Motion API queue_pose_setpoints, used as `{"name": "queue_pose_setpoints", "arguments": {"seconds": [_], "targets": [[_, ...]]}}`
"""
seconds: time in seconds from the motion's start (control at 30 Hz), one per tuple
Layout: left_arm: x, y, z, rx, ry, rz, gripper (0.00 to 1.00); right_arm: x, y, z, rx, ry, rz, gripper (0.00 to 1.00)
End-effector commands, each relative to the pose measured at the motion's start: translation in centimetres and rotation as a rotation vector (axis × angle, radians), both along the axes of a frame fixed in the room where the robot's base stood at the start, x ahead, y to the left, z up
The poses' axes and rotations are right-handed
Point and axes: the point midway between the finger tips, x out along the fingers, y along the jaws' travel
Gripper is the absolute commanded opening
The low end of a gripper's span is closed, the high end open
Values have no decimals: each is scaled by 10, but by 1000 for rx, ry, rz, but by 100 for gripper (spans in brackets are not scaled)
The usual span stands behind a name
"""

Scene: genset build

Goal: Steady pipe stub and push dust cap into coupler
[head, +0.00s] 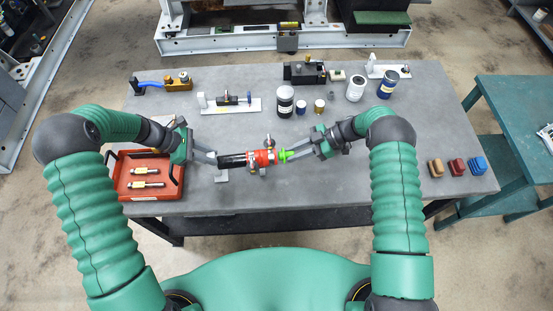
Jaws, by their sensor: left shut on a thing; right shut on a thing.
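A black pipe stub (233,161) lies level above the front middle of the grey table. A red coupler (262,158) with metal levers sits on its right end. A bright green dust cap (284,156) is at the coupler's right end; I cannot tell how deep it sits. My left gripper (215,160) is shut on the pipe stub's left end. My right gripper (292,156) is shut on the dust cap from the right. The fingertips are small here, and parts of the stub and cap are hidden behind them.
A red tray (120,186) with brass-ended fittings stands at the table's left. Several cans and bottles, such as a black jar (285,102), stand behind the grippers. Several small coloured blocks (456,167) lie at the right edge. The grey table (340,190) is clear in front.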

Motion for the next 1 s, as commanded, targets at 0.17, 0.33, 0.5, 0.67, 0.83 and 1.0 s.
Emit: {"name": "queue_pose_setpoints", "arguments": {"seconds": [0.17,0.33,0.5,0.67,0.83,1.0], "targets": [[0,-1,0,-1,1,-1,0,0,5,0,0,0,0,0],[0,-1,0,-1,1,-1,0,0,9,0,1,0,-1,0],[0,-1,0,-1,1,-1,0,-1,13,0,1,0,0,0],[0,-1,0,-1,1,-1,0,-1,17,0,0,0,1,0],[0,-1,0,-1,1,-1,0,-1,19,0,0,0,0,0],[0,-1,0,-1,1,-1,0,-1,20,0,0,0,0,0]]}}
